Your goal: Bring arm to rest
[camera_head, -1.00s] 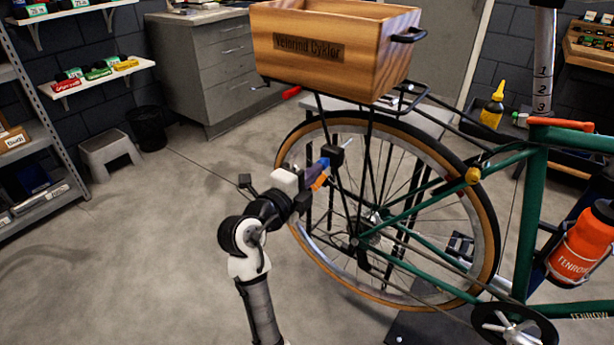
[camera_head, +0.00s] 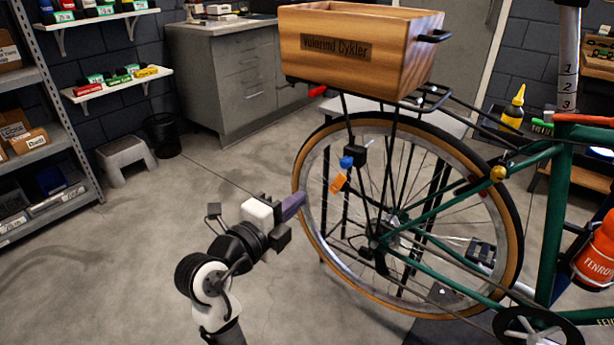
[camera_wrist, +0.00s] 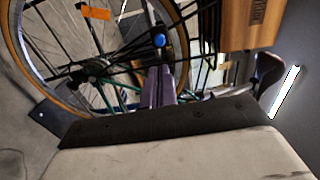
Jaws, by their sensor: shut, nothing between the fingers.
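My gripper (camera_head: 292,203) is shut and empty, beside the left edge of the bike's rear wheel (camera_head: 299,180) in the head view. Its purple fingers lie together in the wrist view (camera_wrist: 160,82), pointing towards the wheel and rack. From these views I cannot tell the exact gap between the fingertips and the tyre. A small blue and orange item (camera_head: 340,178) is on the bike, right of and above my fingertips. The blue part (camera_wrist: 160,40) and an orange piece (camera_wrist: 97,13) also show in the wrist view.
A wooden crate (camera_head: 362,47) sits on the rear rack. The green bike frame (camera_head: 548,230) stands at the right. A grey step stool (camera_head: 127,160), a black bin (camera_head: 162,134) and a metal shelf (camera_head: 62,150) stand at the left. The floor (camera_head: 120,260) left of my arm is clear.

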